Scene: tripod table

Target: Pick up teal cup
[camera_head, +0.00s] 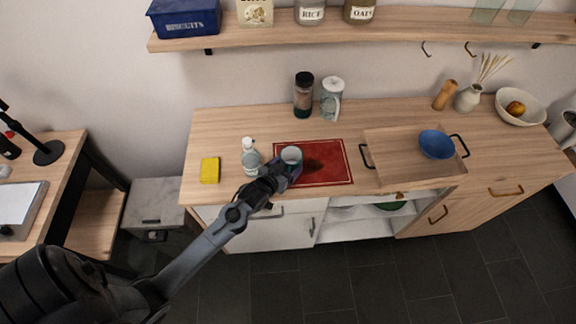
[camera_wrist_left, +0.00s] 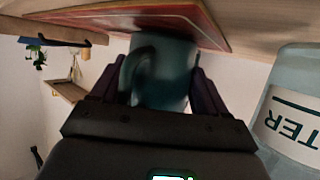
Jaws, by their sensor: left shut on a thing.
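The teal cup (camera_head: 291,155) is on or just above the left part of a red mat (camera_head: 334,171) on the wooden counter; I cannot tell whether it touches the mat. My left gripper (camera_head: 285,168) reaches it from the front left and hides its lower part. In the left wrist view the cup (camera_wrist_left: 158,72) sits between the two dark fingers of my left gripper (camera_wrist_left: 155,90), which is shut on it. The cup's handle shows at the left of its body there. My right gripper is not in view.
A clear bottle (camera_head: 250,157) stands close left of my gripper, also large in the left wrist view (camera_wrist_left: 295,105). A yellow sponge (camera_head: 210,170) lies farther left. A wooden tray (camera_head: 400,159) with a blue bowl (camera_head: 436,144) is right. A tumbler (camera_head: 303,95) and jug (camera_head: 332,98) stand behind.

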